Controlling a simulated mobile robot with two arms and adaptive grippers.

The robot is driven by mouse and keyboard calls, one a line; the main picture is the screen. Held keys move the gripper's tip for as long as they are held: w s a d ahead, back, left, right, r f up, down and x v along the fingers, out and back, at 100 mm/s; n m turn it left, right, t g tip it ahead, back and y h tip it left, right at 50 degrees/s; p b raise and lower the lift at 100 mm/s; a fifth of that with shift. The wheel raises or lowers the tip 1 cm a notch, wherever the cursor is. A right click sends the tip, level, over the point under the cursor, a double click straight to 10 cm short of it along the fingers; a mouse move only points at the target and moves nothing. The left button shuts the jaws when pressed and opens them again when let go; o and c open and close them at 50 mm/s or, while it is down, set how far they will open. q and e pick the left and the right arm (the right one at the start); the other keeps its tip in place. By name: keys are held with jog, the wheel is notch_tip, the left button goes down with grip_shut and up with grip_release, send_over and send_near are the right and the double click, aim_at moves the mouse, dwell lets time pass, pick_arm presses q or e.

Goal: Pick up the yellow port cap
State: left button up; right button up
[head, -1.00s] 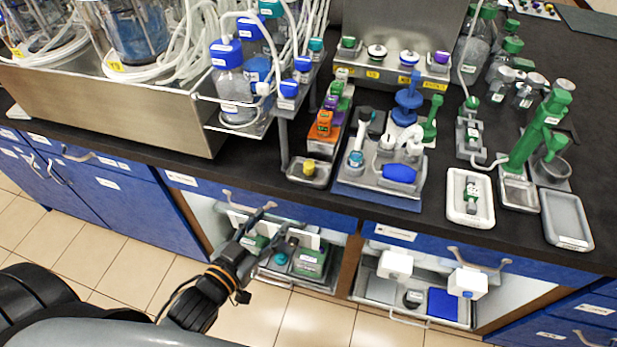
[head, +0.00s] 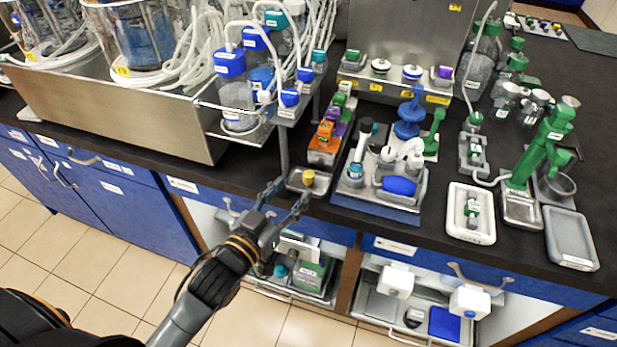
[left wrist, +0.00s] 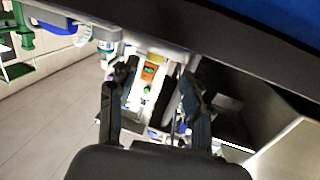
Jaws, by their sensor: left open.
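The yellow port cap (head: 308,177) stands in a small metal tray (head: 293,184) near the front edge of the dark bench, in the head view. My left gripper (head: 288,192) is open and empty. Its fingers point toward the bench, with the tips close to the tray's front left side and the cap just beyond them. In the left wrist view the two spread fingers of my left gripper (left wrist: 150,100) show with nothing held between them. My right gripper is not in view.
Behind the tray is a rack of coloured blocks, the orange one (head: 325,132) nearest. A blue-matted tray (head: 342,200) with filters and tubing stands to the right. A metal post (head: 284,150) rises close by on the left. Open cabinet shelves lie below the bench edge.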

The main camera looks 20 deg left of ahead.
aim_at(306, 178)
pick_arm(q)
jog(key=shift+d+b+x, duration=0.2)
jog(key=shift+b+x, duration=0.15)
jog(key=shift+x, duration=0.95)
jog(key=shift+d+b+x, duration=0.15)
jog(key=shift+b+x, duration=0.2)
jog(key=shift+x, duration=0.95)
jog(key=shift+s+r, duration=0.1)
jog(key=shift+r, duration=0.1)
jog(key=c, duration=1)
